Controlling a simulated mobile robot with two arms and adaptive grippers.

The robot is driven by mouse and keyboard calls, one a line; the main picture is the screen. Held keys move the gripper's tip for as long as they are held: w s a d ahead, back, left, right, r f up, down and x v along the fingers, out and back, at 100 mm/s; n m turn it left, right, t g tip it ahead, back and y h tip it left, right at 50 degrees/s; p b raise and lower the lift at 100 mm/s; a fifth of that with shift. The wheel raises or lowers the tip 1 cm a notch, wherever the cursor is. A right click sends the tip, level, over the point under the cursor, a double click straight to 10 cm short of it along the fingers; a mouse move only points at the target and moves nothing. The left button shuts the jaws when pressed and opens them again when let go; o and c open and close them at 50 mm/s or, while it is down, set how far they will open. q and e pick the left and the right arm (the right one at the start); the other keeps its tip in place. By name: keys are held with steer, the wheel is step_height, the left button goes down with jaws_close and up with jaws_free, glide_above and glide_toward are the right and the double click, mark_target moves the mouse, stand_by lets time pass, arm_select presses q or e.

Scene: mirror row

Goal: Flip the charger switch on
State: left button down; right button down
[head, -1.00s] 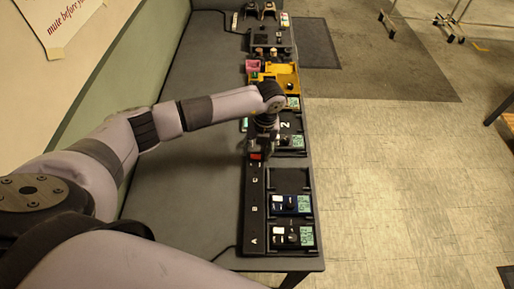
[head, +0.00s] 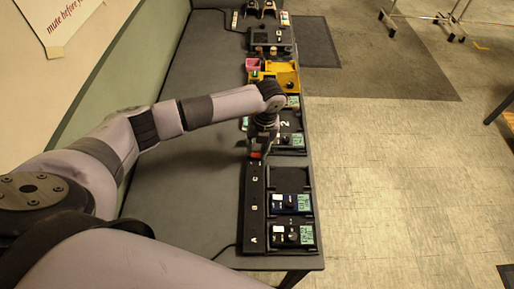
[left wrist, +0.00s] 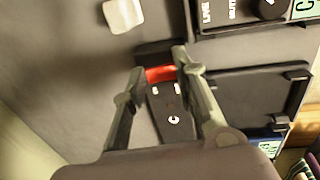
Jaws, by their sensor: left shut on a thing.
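The charger (head: 254,212) is a long black strip with white letters along it. It lies along the bench's right side, beside bays holding small devices. Its red switch (left wrist: 160,74) is at the strip's far end and shows between my fingertips in the left wrist view. My left gripper (head: 258,152) is over that end in the head view. In the left wrist view the left gripper (left wrist: 159,70) is shut on the red switch, a finger at each side. The fingers hide part of it, and I cannot tell whether it is on or off. My right gripper is out of view.
Two devices with pale screens, one blue (head: 290,203) and one black (head: 292,236), sit in near bays. The bay (head: 287,174) beyond them is empty. The grey bench (head: 200,190) left of the strip is clear.

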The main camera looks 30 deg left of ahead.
arm_select(q)
steer(key=shift+s+a+f+t+h+b, duration=0.15)
steer(key=shift+t+h+b, duration=0.1)
steer(key=shift+h+b, duration=0.2)
steer(key=shift+s+a+t+h+b, duration=0.15)
steer(key=shift+t+h+b, duration=0.15)
steer(key=shift+h, duration=0.25)
steer(key=shift+w, duration=0.1)
steer(key=shift+r, duration=0.2)
steer(key=c, duration=1.3)
jaws_free()
steer(key=shift+r, duration=0.15)
steer(key=r, duration=0.7)
steer(key=a+r, duration=0.1)
steer(key=r, duration=0.3)
steer(key=shift+s+a+r, duration=0.1)
steer(key=shift+s+r, duration=0.15)
steer(key=shift+r, duration=0.05)
